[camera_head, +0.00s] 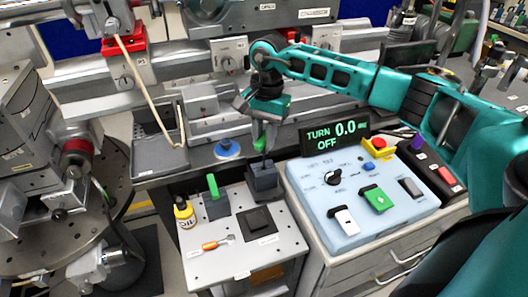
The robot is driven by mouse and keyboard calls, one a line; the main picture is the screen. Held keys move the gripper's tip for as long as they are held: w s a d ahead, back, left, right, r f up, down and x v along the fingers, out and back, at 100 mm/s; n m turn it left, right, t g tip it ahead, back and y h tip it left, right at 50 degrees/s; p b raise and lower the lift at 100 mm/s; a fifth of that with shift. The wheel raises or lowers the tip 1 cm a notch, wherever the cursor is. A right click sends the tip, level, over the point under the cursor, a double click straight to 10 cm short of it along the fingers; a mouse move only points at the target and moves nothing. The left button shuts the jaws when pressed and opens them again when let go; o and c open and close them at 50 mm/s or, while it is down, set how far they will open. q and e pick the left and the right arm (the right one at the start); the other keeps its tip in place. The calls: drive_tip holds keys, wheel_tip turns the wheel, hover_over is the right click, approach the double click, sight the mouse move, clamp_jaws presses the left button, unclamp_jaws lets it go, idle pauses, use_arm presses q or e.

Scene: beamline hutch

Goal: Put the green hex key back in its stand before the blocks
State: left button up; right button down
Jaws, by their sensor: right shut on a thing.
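My right gripper (263,134) is over the back of the small white table, pointing down. It is shut on the green hex key (258,144), whose bright green part shows at the fingertips. A thin dark shaft runs down from it to a dark block (264,181), which looks like the stand. I cannot tell whether the shaft tip is inside the block or just above it. My left gripper is not in view.
The small table (207,267) also holds a dark block with an upright green piece (212,186), a yellow bottle (185,213), a black square pad (257,221) and an orange-handled tool (212,245). A display (335,134) stands behind the panel.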

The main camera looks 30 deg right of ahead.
sight(264, 152)
wheel_tip(264, 152, down, 5)
drive_tip(key=shift+r, duration=0.15)
drive_tip(key=shift+f, duration=0.35)
drive_tip(key=shift+f, duration=0.15)
drive_tip(key=c, duration=1)
unclamp_jaws()
